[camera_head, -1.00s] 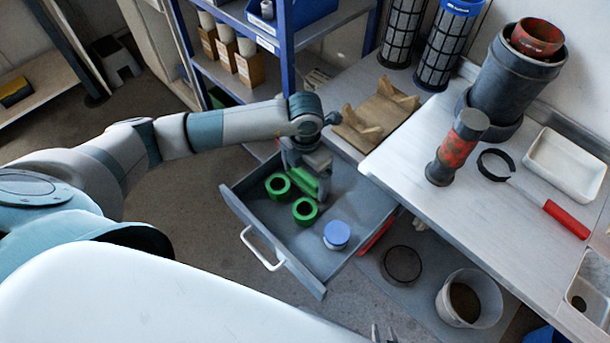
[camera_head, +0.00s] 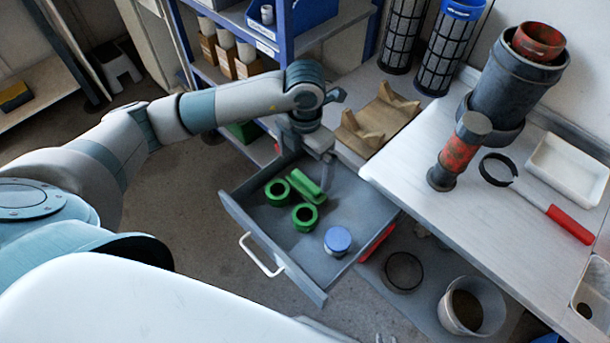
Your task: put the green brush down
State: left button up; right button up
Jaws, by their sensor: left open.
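The green brush (camera_head: 306,187) lies in the open grey drawer (camera_head: 262,222), just behind two green rings. My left gripper (camera_head: 327,180) is open at the drawer's back right, above and beside the brush, and holds nothing. Its fingers are small and partly hidden by its own body. Only a sliver of my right gripper (camera_head: 384,339) shows at the bottom edge; its jaws cannot be made out.
Green rings (camera_head: 278,193) (camera_head: 305,217) and a blue-lidded jar (camera_head: 338,240) are in the drawer. The workbench (camera_head: 420,185) to the right carries a wooden cradle (camera_head: 378,117) and a red-and-black cylinder (camera_head: 459,152). Blue shelving (camera_head: 286,45) stands behind. A bucket (camera_head: 470,305) stands below the bench.

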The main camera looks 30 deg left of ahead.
aim_at(305, 181)
pick_arm(q)
jog(key=shift+r, duration=2.15)
